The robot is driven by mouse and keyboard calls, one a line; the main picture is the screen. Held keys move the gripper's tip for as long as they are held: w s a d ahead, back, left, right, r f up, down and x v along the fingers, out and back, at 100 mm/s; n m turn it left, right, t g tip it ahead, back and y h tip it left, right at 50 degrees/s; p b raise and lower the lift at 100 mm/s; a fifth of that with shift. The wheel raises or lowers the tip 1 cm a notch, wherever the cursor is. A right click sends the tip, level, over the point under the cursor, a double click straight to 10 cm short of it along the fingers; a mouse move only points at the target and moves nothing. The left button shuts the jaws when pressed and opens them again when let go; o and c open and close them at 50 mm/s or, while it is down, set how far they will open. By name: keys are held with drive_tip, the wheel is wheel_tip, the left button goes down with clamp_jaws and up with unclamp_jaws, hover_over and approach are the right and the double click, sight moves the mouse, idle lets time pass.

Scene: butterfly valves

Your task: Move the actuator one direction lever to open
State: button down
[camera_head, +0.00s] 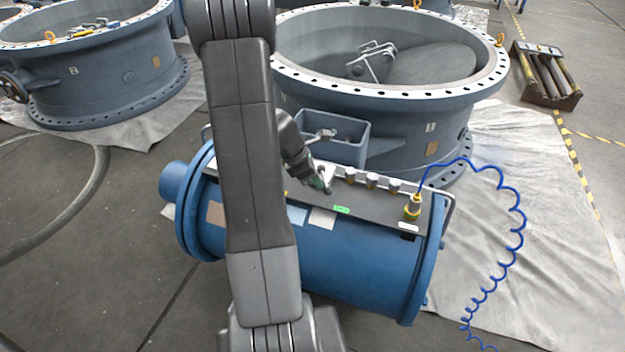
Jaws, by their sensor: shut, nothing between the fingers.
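The blue cylindrical actuator (345,262) lies on its side in the middle of the view, with a dark control panel (378,208) along its top. A green label (341,210) sits on the panel. My gripper (326,190) is shut and is at the panel, just above the green label. It holds nothing. I cannot make out the direction lever; it is too small or hidden by my gripper and arm. Whether the gripper touches anything on the panel cannot be told. My arm covers the panel's left part.
Small metal fittings (372,180) line the panel's back edge. A yellow fitting (413,207) with a coiled blue hose (521,222) stands at its right end. A large grey valve body (400,130) is behind, another (90,80) at left. A wooden crate (545,88) is far right.

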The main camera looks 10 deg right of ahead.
drive_tip(key=a, duration=0.4)
drive_tip(key=shift+w+a, duration=0.15)
drive_tip(key=shift+a, duration=0.1)
drive_tip(key=p+v, duration=0.1)
drive_tip(key=v, duration=0.8)
drive_tip(key=shift+p, duration=0.4)
drive_tip(key=b+x, duration=0.2)
drive_tip(key=x, duration=0.7)
drive_tip(key=d, duration=0.4)
drive_tip(key=shift+d, duration=0.3)
drive_tip(key=shift+a+m, duration=0.25)
drive_tip(key=shift+m, duration=0.05)
